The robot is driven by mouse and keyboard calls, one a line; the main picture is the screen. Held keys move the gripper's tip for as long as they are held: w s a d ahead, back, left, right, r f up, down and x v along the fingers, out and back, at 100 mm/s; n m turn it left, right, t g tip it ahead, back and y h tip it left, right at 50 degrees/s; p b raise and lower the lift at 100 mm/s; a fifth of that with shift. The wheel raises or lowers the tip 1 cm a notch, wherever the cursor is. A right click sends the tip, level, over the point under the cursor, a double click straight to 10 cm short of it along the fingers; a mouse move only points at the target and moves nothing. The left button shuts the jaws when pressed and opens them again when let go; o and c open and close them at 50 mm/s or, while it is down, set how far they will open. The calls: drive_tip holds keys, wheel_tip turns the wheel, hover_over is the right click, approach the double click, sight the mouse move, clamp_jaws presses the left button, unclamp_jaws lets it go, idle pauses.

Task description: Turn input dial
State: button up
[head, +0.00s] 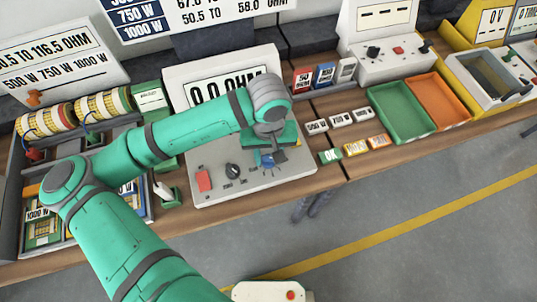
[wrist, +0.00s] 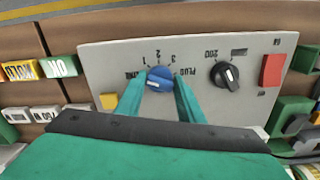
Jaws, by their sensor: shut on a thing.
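The blue dial (wrist: 159,78) sits on a light grey panel (wrist: 110,60); the wrist view shows it with the lettering upside down. Labels 1, 2, 3, a word ending in LINE and PLUG ring the dial. It has a white mark, but I cannot tell which label it points at. My gripper (wrist: 160,86) is shut on the blue dial, one green finger on each side. In the head view my gripper (head: 266,158) is over the panel's right part and mostly hides the dial. The meter display (head: 212,88) above reads 0.0 OHM, partly covered by my arm.
A black dial (wrist: 225,75) and a red switch (wrist: 273,68) are on the same panel. OK and other coloured blocks (head: 355,148) lie right of it. Green (head: 398,112) and orange (head: 437,100) trays are farther right. Coils (head: 45,120) stand left.

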drive_tip(key=m, duration=0.5)
drive_tip(key=shift+m, duration=0.3)
drive_tip(key=m, duration=1)
drive_tip(key=shift+m, duration=0.4)
drive_tip(key=m, duration=0.4)
drive_tip(key=shift+m, duration=0.3)
drive_tip(key=o, duration=1)
drive_tip(key=shift+r, duration=0.1)
